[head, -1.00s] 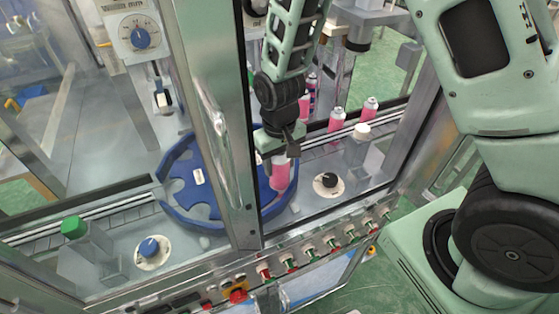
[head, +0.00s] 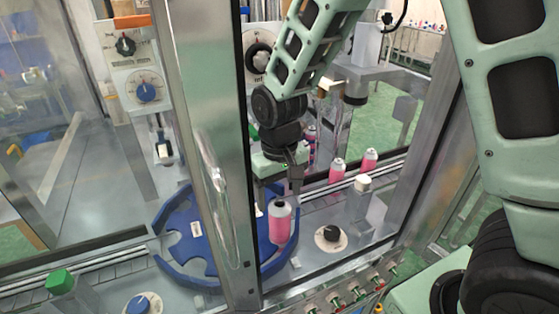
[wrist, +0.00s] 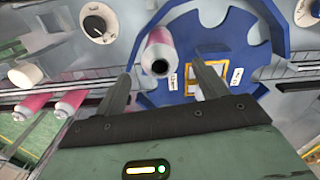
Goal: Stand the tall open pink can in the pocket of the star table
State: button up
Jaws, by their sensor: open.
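The tall pink can (head: 280,224) stands upright at the right edge of the blue star table (head: 180,213), with the blue outer rim beside its base. It looks seated in a pocket, though its foot is partly hidden. In the wrist view the can (wrist: 162,38) shows its dark open mouth, at the edge of the blue disc (wrist: 240,38). My gripper (head: 280,183) is open and empty above the can. In the wrist view the fingers of my gripper (wrist: 160,76) are spread to either side of the can's mouth, apart from it.
A black knob (head: 328,236) is right of the star table. The metal door post (head: 215,160) stands close at left.

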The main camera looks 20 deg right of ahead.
notch_tip(320, 180, up, 10)
jog(key=b, duration=0.1)
dwell(0.4)
jog(key=s+d+f+m+t, duration=0.1)
jog(key=s+d+f, duration=0.25)
jog(key=d, duration=0.25)
jog(key=s+d+f+t, duration=0.2)
jog(key=s+d, duration=0.2)
jog(key=d, duration=0.2)
jog(key=s+a+f+n+g+b, duration=0.1)
jog(key=s+a+f+n+b, duration=0.1)
jog(key=s+a, duration=0.4)
jog(key=s+a+f+n+g+b, duration=0.2)
jog(key=s+a+n+b, duration=0.2)
jog(key=a, duration=0.8)
jog(key=shift+s+n+y, duration=0.3)
jog(key=shift+s+n, duration=0.3)
jog(key=shift+s, duration=0.4)
jog(key=shift+s+a, duration=0.1)
jog(key=shift+s, duration=0.2)
jog(key=shift+c, duration=0.3)
